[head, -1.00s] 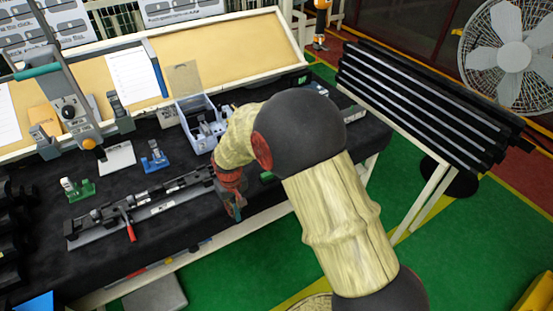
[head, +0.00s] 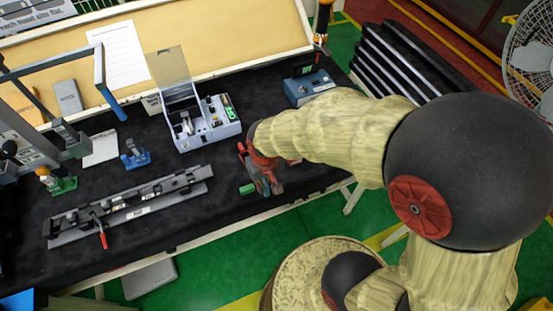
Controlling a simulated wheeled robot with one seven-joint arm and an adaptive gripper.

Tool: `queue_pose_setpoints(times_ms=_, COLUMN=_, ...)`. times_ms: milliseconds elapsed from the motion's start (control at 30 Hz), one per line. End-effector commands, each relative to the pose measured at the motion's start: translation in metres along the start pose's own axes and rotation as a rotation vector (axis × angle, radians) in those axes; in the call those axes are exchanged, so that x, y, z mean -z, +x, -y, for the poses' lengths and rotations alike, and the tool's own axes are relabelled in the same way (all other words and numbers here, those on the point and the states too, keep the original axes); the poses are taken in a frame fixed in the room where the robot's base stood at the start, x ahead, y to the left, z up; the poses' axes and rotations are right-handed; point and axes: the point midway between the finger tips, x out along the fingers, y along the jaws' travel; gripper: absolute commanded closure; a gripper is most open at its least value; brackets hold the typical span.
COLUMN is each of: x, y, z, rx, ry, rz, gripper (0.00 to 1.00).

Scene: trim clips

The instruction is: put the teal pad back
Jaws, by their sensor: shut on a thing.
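My gripper (head: 268,188), red and grey, points down over the front part of the black-covered table, right of the long grey rail fixture (head: 130,207). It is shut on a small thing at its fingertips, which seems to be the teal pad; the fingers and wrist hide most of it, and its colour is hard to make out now. A green cylinder-like piece (head: 247,188) lies on the table just left of the fingers. The rail fixture has a red-handled lever (head: 103,240) at its front.
A pale grey box (head: 207,142) with a raised clear lid holds several small parts behind my gripper. A blue-grey box (head: 308,88) stands at the back right. Small blue (head: 134,155) and green (head: 62,183) clamps stand at left. Black cloth is bare between fixture and pale box.

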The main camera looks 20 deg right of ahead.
Motion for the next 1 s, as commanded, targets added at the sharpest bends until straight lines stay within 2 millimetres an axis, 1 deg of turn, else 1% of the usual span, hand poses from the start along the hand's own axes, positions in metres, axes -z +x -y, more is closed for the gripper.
queue_pose_setpoints(times_ms=33, x=-0.003, y=0.001, z=0.000, rx=-0.001, ry=0.008, rz=-0.003, gripper=1.00)
queue_pose_setpoints(times_ms=133, x=0.001, y=0.003, z=-0.002, rx=-0.004, ry=0.027, rz=-0.010, gripper=1.00)
queue_pose_setpoints(times_ms=267, x=0.017, y=0.014, z=-0.009, rx=-0.005, ry=0.035, rz=-0.012, gripper=1.00)
queue_pose_setpoints(times_ms=567, x=0.074, y=0.051, z=-0.035, rx=-0.004, ry=0.034, rz=-0.013, gripper=1.00)
queue_pose_setpoints(times_ms=600, x=0.080, y=0.058, z=-0.038, rx=-0.004, ry=0.033, rz=-0.011, gripper=1.00)
queue_pose_setpoints(times_ms=700, x=0.090, y=0.079, z=-0.044, rx=-0.004, ry=0.033, rz=-0.009, gripper=1.00)
queue_pose_setpoints(times_ms=800, x=0.100, y=0.095, z=-0.048, rx=-0.004, ry=0.032, rz=-0.011, gripper=1.00)
queue_pose_setpoints(times_ms=900, x=0.107, y=0.105, z=-0.051, rx=-0.004, ry=0.032, rz=-0.013, gripper=1.00)
queue_pose_setpoints(times_ms=1000, x=0.110, y=0.109, z=-0.053, rx=-0.004, ry=0.032, rz=-0.014, gripper=1.00)
